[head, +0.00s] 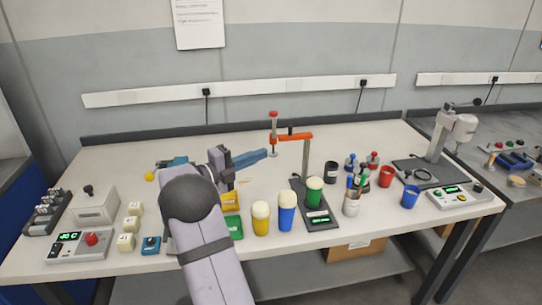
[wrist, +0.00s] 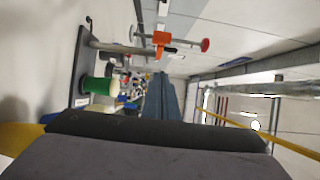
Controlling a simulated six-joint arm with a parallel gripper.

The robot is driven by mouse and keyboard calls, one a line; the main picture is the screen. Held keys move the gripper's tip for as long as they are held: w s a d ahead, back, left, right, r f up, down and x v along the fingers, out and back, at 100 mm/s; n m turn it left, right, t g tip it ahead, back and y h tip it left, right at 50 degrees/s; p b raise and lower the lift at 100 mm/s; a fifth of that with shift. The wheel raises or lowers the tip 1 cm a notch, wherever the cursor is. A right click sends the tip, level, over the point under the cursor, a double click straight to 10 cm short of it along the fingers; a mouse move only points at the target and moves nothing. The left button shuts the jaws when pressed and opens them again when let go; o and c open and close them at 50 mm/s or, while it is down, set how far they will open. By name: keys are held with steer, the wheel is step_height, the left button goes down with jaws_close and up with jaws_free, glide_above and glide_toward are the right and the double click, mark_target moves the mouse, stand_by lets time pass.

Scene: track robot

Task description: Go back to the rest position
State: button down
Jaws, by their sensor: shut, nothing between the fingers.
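My gripper (head: 264,154) is in the air above the back middle of the bench. Its blue fingers are together with nothing between them and point to the right in the head view. In the wrist view the shut fingers (wrist: 165,98) show in the middle, seen along their length, and the scene is turned on its side. My forearm and elbow hide part of the bench's left middle. No rest position is marked in the frames.
Right of the fingertips stands a press stand with an orange arm (head: 292,137); a green cup (head: 314,191) sits on its base. Yellow (head: 261,219) and blue (head: 286,212) cups stand in front. A drill-like stand (head: 440,150) is at the right. The bench's back left is mostly clear.

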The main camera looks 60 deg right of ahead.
steer(key=shift+w+a, duration=0.55)
steer(key=shift+a, duration=0.3)
